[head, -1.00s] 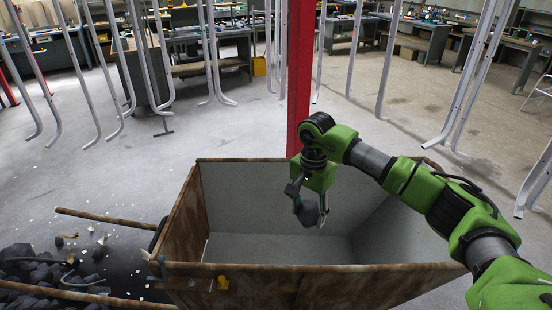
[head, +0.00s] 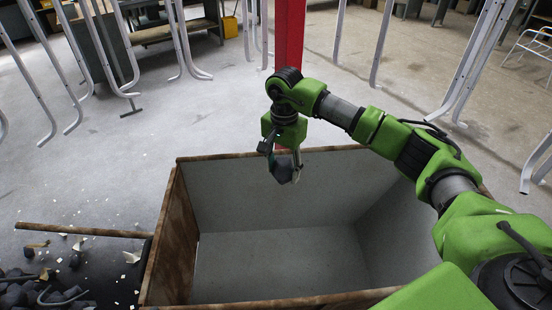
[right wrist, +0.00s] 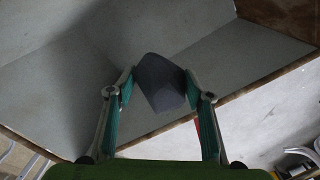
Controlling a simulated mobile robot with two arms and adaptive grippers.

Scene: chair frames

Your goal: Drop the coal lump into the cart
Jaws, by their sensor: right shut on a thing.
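The coal lump (head: 284,170) is a dark grey, faceted block. My right gripper (head: 285,166) is shut on it near the far wall of the cart, high up by the rim. In the right wrist view the coal lump (right wrist: 161,83) sits between the two fingertips (right wrist: 160,90), with grey cart walls behind it. The cart (head: 280,255) is a large open box with rusty brown rims and pale grey inner walls. Its visible floor is bare. My left gripper is not in view.
A pile of dark coal (head: 45,292) lies on the floor at the lower left, with pale scraps around it. A rusty cart handle (head: 85,230) sticks out left. A red post (head: 290,35) stands behind the cart. White chair frames (head: 180,45) hang around.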

